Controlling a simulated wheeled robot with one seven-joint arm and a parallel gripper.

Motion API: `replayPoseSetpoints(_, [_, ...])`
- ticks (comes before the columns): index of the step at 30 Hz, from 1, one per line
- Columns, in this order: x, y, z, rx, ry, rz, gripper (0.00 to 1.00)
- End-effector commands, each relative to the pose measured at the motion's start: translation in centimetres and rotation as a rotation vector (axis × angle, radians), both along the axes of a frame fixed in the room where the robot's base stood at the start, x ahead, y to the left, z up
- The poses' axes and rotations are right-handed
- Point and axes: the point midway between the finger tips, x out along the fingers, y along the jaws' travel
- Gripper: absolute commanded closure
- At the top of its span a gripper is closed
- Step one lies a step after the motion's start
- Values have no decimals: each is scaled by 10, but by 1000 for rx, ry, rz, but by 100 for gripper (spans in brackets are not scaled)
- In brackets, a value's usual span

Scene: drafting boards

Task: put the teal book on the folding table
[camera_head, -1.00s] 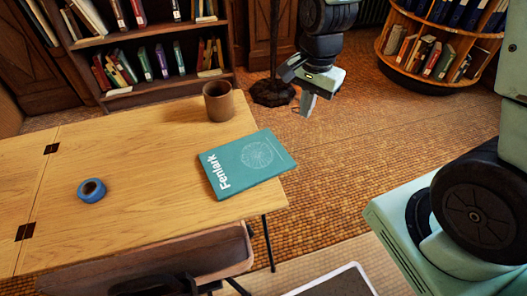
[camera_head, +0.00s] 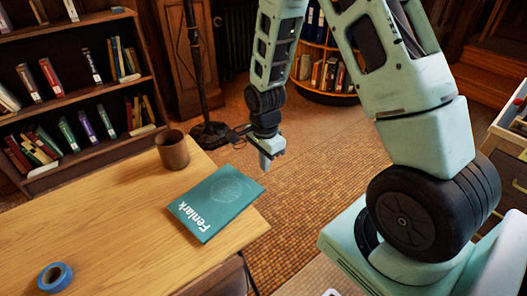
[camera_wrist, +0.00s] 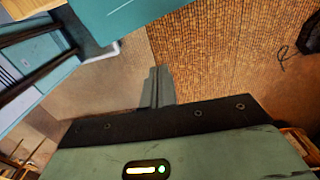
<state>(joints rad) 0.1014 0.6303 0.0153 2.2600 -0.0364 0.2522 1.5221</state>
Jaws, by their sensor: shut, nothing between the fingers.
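The teal book (camera_head: 217,200), marked "Fenlark", lies flat on the wooden folding table (camera_head: 125,232), near its right edge and partly over the corner. A strip of the book shows at the top of the wrist view (camera_wrist: 145,12). My gripper (camera_head: 266,165) is shut and empty. In the head view it hangs to the right of the book, apart from it and beyond the table's edge. In the wrist view the closed fingers (camera_wrist: 158,88) have only floor behind them.
A brown cup (camera_head: 172,150) stands at the table's back corner and a blue tape roll (camera_head: 55,277) lies at the front left. A bookshelf (camera_head: 90,95) and a dark lamp stand (camera_head: 208,132) are behind. A drawer cabinet (camera_head: 507,165) is at the right. Tiled floor lies open beyond the table.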

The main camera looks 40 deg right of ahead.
Motion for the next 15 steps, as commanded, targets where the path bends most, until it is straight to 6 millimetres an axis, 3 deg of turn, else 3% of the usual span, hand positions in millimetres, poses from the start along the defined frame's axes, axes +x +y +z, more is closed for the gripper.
replayPoseSetpoints(3, [-1, 0, -26, 1, 4, 1, 100])
replayPoseSetpoints(9, [0, 30, -22, 0, -1, 5, 100])
replayPoseSetpoints(15, [0, 40, -22, 0, -1, 3, 100])
